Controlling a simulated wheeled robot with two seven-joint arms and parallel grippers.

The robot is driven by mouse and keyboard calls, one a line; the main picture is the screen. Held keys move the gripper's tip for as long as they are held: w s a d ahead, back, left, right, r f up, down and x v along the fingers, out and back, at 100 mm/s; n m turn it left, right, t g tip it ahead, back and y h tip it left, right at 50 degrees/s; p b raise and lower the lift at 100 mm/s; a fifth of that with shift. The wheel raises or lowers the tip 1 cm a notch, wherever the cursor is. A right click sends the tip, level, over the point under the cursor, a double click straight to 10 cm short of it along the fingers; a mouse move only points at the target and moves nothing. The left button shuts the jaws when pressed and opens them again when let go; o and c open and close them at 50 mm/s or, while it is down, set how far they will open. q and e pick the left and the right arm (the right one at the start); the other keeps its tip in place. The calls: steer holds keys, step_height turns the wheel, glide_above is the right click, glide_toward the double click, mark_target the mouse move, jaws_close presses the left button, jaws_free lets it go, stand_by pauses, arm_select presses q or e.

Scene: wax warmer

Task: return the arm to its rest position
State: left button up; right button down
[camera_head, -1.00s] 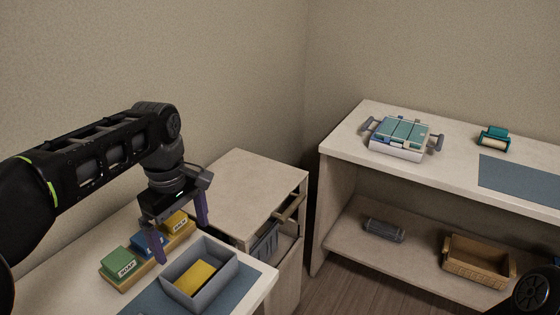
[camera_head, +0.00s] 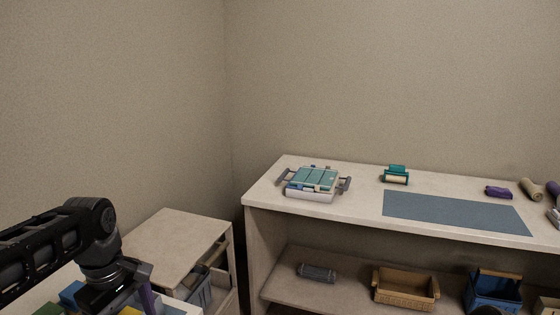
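My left arm (camera_head: 45,250) comes in from the lower left. My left gripper (camera_head: 125,300) is at the bottom edge, over the near left table. The finger's spread position matches the open gripper of the earlier frame, and I see nothing held. Parts of a blue block (camera_head: 70,294), a green block (camera_head: 48,310) and a yellow block (camera_head: 130,311) show beside and below the gripper. My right gripper is not in view.
A low cabinet (camera_head: 175,238) stands behind the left arm. The long counter (camera_head: 360,182) holds a white warmer with teal lids (camera_head: 314,183), a teal roll holder (camera_head: 396,175) and a blue-grey mat (camera_head: 455,211). A tan basket (camera_head: 404,288) and blue basket (camera_head: 493,291) are below.

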arm_select(q)
steer(key=w+d+f+m+h, duration=0.15)
steer(key=d+f, duration=0.25)
steer(key=f, duration=0.4)
steer(key=d+f+m+h, duration=0.1)
steer(key=d+f+m, duration=0.25)
steer(key=f, duration=0.35)
steer(key=w+d+f+m+h, duration=0.1)
steer(key=d+f, duration=0.4)
steer(key=f, duration=0.3)
steer(key=s+d+f+m, duration=0.3)
steer(key=s+d+f, duration=0.2)
steer(key=s+f, duration=0.3)
steer(key=s+d+f+m, duration=0.3)
steer(key=s+d+f, duration=0.2)
steer(key=s+f, duration=0.4)
steer(key=shift+s+d+f, duration=0.3)
steer(key=shift+d+f, duration=0.1)
steer(key=shift+f, duration=0.55)
steer(key=shift+w+h, duration=0.1)
steer(key=shift+h, duration=0.15)
